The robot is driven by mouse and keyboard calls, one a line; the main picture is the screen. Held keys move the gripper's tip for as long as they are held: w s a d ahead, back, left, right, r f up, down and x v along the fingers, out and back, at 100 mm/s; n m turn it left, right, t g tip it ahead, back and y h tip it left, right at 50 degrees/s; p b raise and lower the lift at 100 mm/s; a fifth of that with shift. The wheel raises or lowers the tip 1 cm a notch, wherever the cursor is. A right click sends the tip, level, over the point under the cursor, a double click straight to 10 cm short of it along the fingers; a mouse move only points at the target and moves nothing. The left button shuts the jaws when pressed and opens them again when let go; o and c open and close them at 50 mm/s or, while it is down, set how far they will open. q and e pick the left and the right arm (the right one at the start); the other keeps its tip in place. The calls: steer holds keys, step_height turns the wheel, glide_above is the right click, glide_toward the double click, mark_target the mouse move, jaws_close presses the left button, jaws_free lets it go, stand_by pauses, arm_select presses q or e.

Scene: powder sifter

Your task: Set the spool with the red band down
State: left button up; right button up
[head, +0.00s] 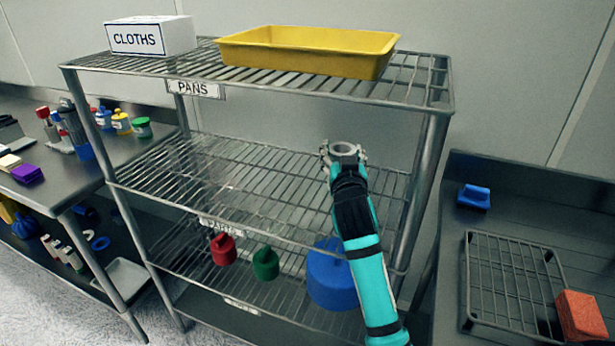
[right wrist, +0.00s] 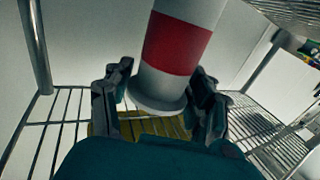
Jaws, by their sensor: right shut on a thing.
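The spool with the red band (right wrist: 176,45) is white with a wide red band and a flared end, and shows large in the right wrist view. My right gripper (right wrist: 160,104) is shut on it near the flared end, one finger on each side. In the head view my right gripper (head: 343,157) is over the right part of the middle wire shelf (head: 230,170), with the round grey end of the spool (head: 346,149) between its fingers. The spool's far end is out of frame or hidden, so I cannot tell whether it touches the shelf. My left gripper is not in view.
A yellow tray (head: 310,40) and a CLOTHS box (head: 150,36) stand on the top shelf. Red (head: 223,249), green (head: 265,263) and blue (head: 331,277) items are on the lower shelf. A post (head: 424,190) stands right of my arm. The middle shelf's left part is clear.

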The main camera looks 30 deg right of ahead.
step_height(320, 180, down, 6)
steer(key=shift+f, duration=0.45)
steer(key=shift+f, duration=0.1)
steer(key=o, duration=1.4)
steer(key=shift+b, duration=0.3)
steer(key=shift+c, duration=0.2)
steer(key=shift+r, duration=0.2)
steer(key=v, duration=0.5)
steer(key=b+v, duration=0.1)
steer(key=v, duration=0.4)
steer(key=shift+s+a+f, duration=0.15)
steer(key=shift+s+f, duration=0.1)
steer(key=shift+s, duration=0.05)
steer(key=shift+s+a+r, duration=0.1)
steer(key=shift+s+a, duration=0.2)
steer(key=shift+s, duration=0.35)
